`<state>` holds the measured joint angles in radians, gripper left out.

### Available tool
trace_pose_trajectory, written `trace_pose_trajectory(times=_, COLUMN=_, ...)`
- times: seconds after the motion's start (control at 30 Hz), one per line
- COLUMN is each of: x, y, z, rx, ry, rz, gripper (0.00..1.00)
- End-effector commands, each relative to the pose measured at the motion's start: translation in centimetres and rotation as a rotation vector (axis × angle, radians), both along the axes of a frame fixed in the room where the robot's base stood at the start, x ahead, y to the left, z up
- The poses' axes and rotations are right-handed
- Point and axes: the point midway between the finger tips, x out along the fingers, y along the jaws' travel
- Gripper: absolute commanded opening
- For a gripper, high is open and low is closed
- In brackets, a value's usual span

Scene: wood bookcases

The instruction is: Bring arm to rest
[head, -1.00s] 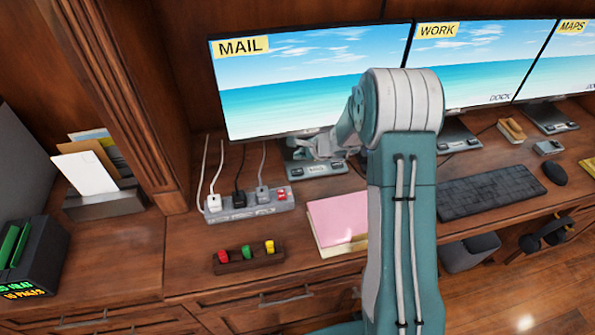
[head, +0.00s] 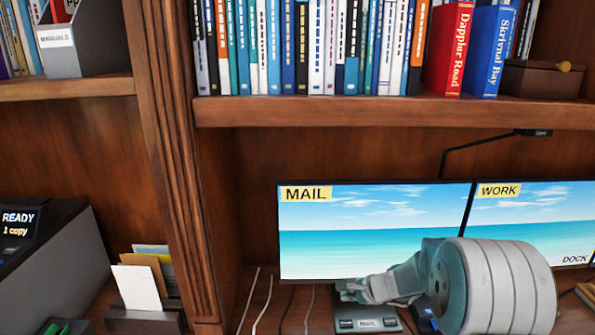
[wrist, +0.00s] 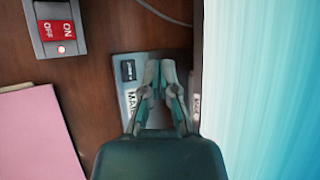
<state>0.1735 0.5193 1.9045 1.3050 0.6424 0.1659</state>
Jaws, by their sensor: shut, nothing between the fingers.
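My gripper (head: 362,291) is at the lower middle of the head view, in front of the lower edge of the MAIL monitor (head: 375,235). The bulky grey joint of my arm covers part of the WORK monitor (head: 535,215). In the wrist view my gripper (wrist: 160,70) has its fingers together with nothing between them. It is over a small grey dock (wrist: 130,70) lettered MAIL, which the fingers partly hide. Whether the fingers touch the dock cannot be told.
In the wrist view, a power strip (wrist: 52,12) with a lit red switch and a pink folder (wrist: 38,135) lie left; the monitor is close on the right. Above the monitors runs a book-filled shelf (head: 380,112). A wood post (head: 180,170) and letter holder (head: 150,318) stand left.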

Motion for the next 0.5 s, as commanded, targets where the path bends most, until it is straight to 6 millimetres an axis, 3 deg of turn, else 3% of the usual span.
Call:
trace_pose_trajectory(times=0.03, x=-0.8, y=0.5, z=1.6, rx=-0.028, ry=-0.023, rz=0.045, gripper=0.0)
trace_pose_trajectory(times=0.2, x=-4.0, y=1.8, z=5.6, rx=-0.124, ry=-0.08, rz=0.193, gripper=0.0)
trace_pose_trajectory(times=0.5, x=-10.3, y=3.2, z=11.1, rx=-0.31, ry=-0.168, rz=0.438, gripper=0.0)
